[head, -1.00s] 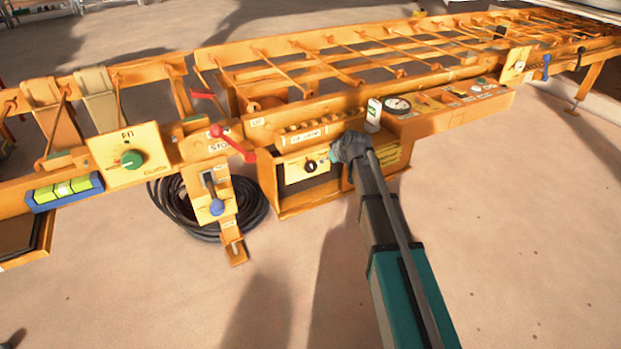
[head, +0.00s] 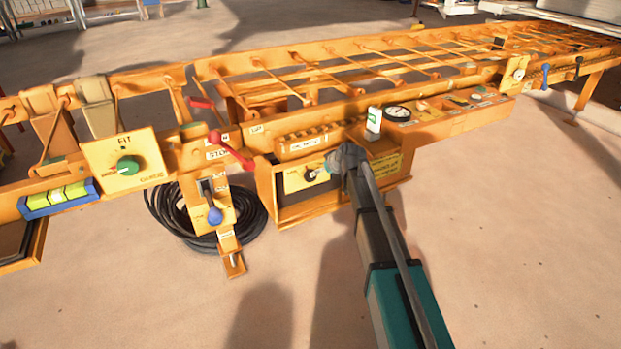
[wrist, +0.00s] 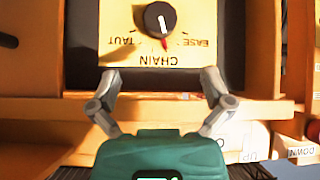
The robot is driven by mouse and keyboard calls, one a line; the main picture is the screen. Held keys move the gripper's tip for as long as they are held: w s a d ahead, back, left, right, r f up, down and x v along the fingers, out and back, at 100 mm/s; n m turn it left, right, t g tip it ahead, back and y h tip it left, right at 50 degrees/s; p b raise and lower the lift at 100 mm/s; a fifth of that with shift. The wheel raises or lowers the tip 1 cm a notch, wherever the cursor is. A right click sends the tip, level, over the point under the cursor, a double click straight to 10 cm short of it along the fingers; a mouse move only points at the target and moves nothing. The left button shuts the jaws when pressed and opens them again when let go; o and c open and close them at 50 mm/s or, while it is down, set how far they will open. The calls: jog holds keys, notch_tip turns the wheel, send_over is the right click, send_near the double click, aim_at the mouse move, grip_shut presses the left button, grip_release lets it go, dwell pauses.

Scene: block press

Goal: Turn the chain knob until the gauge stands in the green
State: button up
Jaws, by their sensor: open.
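The chain knob (wrist: 160,20) is a round black knob with a white mark and a red pointer below it, on a yellow plate (wrist: 190,55) lettered CHAIN, TAUT and EASE, upside down in the wrist view. In the head view the knob (head: 311,175) sits on the front of an orange box. My gripper (wrist: 160,78) is open and empty, its fingers apart and the knob ahead between their lines. In the head view my gripper (head: 343,158) is just right of the knob. A round dial gauge (head: 398,113) stands above right; its needle is too small to read.
A red lever (head: 232,152), a blue-knobbed lever (head: 215,214) and a green knob (head: 128,166) are to the left. A small white-and-green piece (head: 374,120) stands above my gripper. A black hose coil (head: 165,212) lies on the floor. The floor in front is clear.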

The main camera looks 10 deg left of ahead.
aim_at(311, 176)
jog(key=shift+b+x, duration=4.4)
jog(key=shift+x, duration=2.1)
jog(key=shift+a, duration=0.1)
jog(key=shift+a, duration=0.1)
jog(key=c, duration=1)
